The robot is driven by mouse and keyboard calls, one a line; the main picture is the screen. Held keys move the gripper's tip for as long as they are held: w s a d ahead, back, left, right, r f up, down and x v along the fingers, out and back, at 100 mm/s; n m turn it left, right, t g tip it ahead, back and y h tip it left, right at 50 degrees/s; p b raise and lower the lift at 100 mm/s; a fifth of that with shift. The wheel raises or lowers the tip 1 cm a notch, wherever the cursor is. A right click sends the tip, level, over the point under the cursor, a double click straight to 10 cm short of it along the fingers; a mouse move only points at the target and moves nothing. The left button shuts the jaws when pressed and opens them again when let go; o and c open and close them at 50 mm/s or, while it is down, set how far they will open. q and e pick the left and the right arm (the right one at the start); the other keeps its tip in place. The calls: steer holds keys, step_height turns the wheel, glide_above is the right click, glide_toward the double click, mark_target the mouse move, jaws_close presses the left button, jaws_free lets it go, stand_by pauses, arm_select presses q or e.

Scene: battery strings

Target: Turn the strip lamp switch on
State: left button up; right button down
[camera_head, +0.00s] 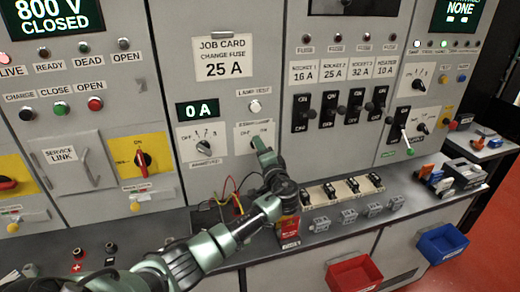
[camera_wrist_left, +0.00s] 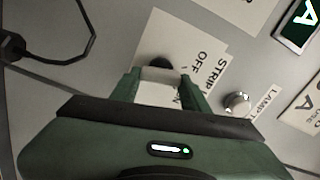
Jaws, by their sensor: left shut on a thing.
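The strip lamp switch sits on the grey panel under its white label (camera_head: 242,131), which reads OFF and ON; the label also shows in the wrist view (camera_wrist_left: 207,68). My left gripper (camera_head: 260,146) reaches up to the switch from below and is shut on it. In the wrist view a dark part of the switch (camera_wrist_left: 160,62) shows just beyond the fingertips (camera_wrist_left: 160,76). The fingers hide most of the switch, so I cannot tell which way it points. My right gripper is not in view.
The lamp test button (camera_head: 255,106) is just above the switch. An ammeter selector knob (camera_head: 204,147) is to its left, and a row of black fuse switches (camera_head: 328,108) to its right. Below, fuse holders (camera_head: 345,188) and wires (camera_head: 232,197) are on the ledge.

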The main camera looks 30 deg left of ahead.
arm_select(q)
steer(key=m+p, duration=0.1)
steer(key=m, duration=0.3)
steer(key=m+p, duration=0.2)
steer(key=m, duration=0.2)
steer(key=shift+f+m, duration=0.2)
steer(key=shift+m, duration=0.4)
steer(key=o, duration=1.4)
steer(key=shift+c, duration=0.2)
steer(key=b+v, duration=0.2)
steer(key=v, duration=0.6)
